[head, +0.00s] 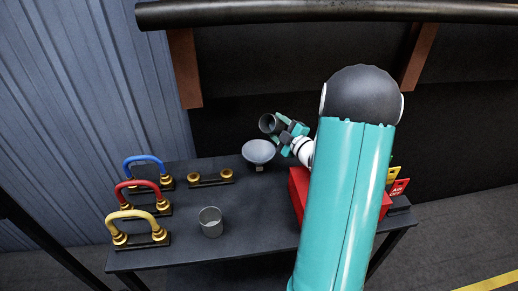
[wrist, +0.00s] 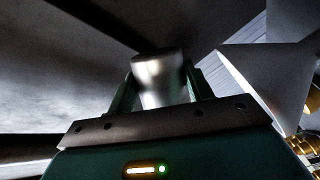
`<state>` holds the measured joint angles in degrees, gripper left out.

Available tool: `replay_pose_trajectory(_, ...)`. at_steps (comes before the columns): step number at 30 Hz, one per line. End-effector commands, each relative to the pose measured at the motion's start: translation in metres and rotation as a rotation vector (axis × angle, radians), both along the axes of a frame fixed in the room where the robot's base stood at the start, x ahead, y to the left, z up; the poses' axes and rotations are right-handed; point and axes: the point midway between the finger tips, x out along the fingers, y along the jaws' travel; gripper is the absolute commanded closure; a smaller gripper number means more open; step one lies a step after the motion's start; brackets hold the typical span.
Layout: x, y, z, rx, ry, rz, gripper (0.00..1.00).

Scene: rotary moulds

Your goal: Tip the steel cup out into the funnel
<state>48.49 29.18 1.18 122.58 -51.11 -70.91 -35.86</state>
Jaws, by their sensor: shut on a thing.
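My gripper (head: 286,131) is shut on the steel cup (head: 268,123), which looks dark in the head view. The cup is tilted, its open mouth turned toward the left and the camera, and it is held above the back rim of the funnel. The pale grey funnel (head: 258,150) stands open side up at the back of the table. In the wrist view the shiny cup (wrist: 160,79) sits between my two fingers. The inside of the cup is too dark to tell what it holds.
A grey beaker-like container (head: 210,221) stands near the table's front. Blue (head: 146,161), red (head: 138,187) and yellow (head: 134,217) handles line the left, with a brass-fitted bar (head: 210,178) behind. A red box (head: 298,190) is partly hidden by my arm. The dark tabletop (head: 252,215) has free room in the middle.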

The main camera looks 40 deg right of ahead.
Motion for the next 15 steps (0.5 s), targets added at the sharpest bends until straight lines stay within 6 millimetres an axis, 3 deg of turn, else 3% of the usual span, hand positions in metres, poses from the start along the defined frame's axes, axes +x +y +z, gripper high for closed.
replay_pose_trajectory(15,0.0001,0.0003,0.0022,-0.039,-0.011,0.000,0.77)
